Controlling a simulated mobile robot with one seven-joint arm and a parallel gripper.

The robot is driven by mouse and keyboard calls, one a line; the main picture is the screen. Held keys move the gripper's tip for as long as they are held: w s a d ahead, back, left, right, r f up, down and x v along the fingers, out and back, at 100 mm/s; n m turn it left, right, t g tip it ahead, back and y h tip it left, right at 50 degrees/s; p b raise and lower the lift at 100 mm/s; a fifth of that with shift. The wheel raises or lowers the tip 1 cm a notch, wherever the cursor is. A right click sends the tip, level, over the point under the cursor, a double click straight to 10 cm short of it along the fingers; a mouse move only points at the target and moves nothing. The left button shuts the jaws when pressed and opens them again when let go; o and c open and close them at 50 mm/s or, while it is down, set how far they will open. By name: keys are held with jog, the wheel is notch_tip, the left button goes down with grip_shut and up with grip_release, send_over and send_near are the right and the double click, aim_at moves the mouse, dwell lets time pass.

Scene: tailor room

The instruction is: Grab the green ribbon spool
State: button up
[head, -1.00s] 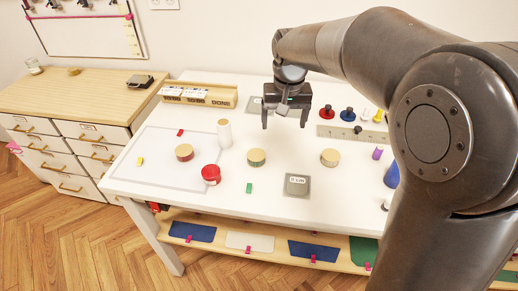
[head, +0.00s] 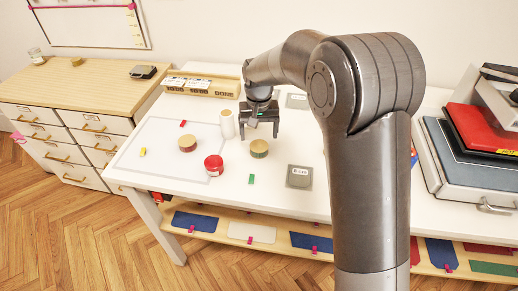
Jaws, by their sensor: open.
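The green ribbon spool (head: 259,149) is a short round spool with a tan top and a green band around its side. It stands upright on the white table. My gripper (head: 259,131) points down with its two fingers apart and nothing visible between them. In the picture it is just above and behind the spool, with the fingertips close to the spool's far side. I cannot tell their exact height over the table.
A white cylinder (head: 227,124) stands just left of my gripper. A similar spool with a reddish side (head: 187,145), a red round container (head: 213,166), a small green block (head: 251,179) and a grey labelled plate (head: 299,177) lie around. My arm hides the table's right part.

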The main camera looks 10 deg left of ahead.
aim_at(259, 146)
notch_tip(259, 146, down, 5)
jog(key=shift+s+r, duration=0.1)
jog(key=shift+r, duration=0.1)
jog(key=c, duration=1.1)
